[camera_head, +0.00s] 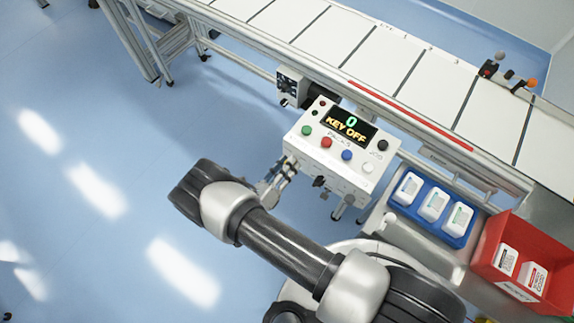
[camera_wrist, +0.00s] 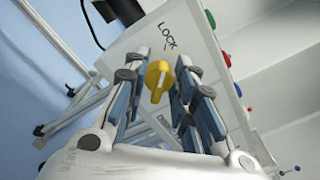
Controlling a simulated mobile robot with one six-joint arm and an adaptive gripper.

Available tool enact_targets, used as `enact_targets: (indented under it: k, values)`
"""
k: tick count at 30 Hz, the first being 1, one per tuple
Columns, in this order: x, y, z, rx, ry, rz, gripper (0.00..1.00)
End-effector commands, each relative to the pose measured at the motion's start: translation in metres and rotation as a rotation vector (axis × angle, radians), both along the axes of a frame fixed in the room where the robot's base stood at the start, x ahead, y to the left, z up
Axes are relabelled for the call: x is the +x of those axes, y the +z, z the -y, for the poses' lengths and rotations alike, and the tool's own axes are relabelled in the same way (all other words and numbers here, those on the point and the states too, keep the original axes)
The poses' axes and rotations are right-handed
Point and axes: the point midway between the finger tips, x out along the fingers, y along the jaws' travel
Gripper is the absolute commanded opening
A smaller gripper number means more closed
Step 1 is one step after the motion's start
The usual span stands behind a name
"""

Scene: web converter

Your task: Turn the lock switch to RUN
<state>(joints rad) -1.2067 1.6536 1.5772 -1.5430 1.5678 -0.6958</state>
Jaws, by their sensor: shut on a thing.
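The lock switch is a yellow knob (camera_wrist: 158,80) on a white panel face marked LOCK (camera_wrist: 168,38) in the wrist view. My gripper (camera_wrist: 164,68) has a finger on each side of the knob and is shut on it. In the head view my gripper (camera_head: 276,180) is at the lower left side of the white control box (camera_head: 345,173), and the knob is hidden there. The box's display (camera_head: 347,126) reads "0" and "KEY OFF".
Coloured buttons (camera_head: 327,142) line the box top. A conveyor (camera_head: 400,65) runs behind it. A blue tray (camera_head: 457,238) and a red bin (camera_head: 502,232) hold white containers at the right. Blue floor (camera_head: 120,130) lies open at the left.

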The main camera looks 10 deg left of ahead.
Motion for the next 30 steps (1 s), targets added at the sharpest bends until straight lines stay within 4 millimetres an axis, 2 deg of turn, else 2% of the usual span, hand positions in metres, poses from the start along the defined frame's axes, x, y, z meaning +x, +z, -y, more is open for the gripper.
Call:
enact_targets:
  k: [14, 30]
  values:
    - [-0.0002, -0.0002, 0.0006, 0.075, -0.001, 0.033, 0.01]
    - [-0.0008, 0.0002, 0.0020, 0.503, -0.001, 0.209, 0.01]
